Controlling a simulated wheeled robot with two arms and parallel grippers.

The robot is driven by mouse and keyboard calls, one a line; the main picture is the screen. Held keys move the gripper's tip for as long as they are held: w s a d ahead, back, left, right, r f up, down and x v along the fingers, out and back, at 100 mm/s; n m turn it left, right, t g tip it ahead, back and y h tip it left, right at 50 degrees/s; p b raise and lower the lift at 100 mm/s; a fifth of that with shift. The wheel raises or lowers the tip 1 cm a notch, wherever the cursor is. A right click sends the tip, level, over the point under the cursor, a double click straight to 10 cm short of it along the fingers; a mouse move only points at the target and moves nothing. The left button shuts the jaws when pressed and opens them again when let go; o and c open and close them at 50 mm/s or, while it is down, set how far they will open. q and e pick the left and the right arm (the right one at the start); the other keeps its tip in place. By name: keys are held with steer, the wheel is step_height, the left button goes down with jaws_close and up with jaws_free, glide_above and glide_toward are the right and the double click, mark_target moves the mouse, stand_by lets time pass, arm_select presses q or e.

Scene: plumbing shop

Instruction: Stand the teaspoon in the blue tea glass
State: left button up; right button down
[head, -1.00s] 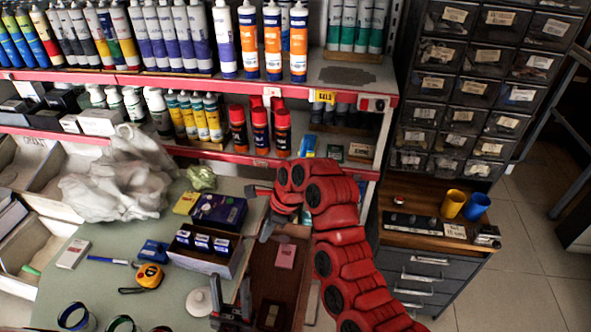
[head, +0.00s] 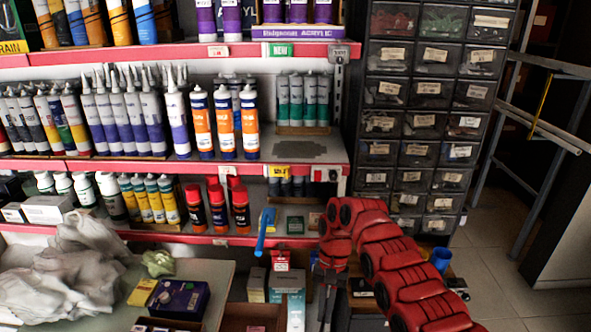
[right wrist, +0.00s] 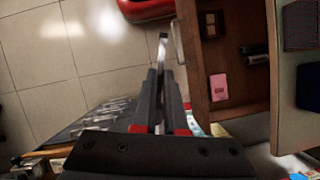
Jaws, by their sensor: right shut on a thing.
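My right gripper (head: 328,295) points down at the bottom of the head view, under the bend of my red right arm. In the right wrist view its fingers (right wrist: 160,85) are shut on a thin shiny metal piece, which looks like the teaspoon (right wrist: 163,42). Its tip sticks out beyond the fingers, and the rest is hidden between them. A blue cup (head: 441,259) stands on the wooden cabinet top at the right, partly behind my arm. I cannot tell whether it is the blue tea glass. My left gripper is not in view.
Shelves with red edges (head: 180,165) hold cartridges and bottles behind the workbench (head: 215,290). A cabinet of small drawers (head: 420,120) stands right of them. In the right wrist view, an open brown drawer (right wrist: 235,85) holds a pink packet (right wrist: 218,87). Tiled floor (right wrist: 50,85) shows beside it.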

steer(key=s+d+n+h, duration=0.1)
steer(key=s+d+n, duration=0.2)
steer(key=d, duration=0.6)
steer(key=shift+s+d+f, duration=0.15)
steer(key=shift+d, duration=0.25)
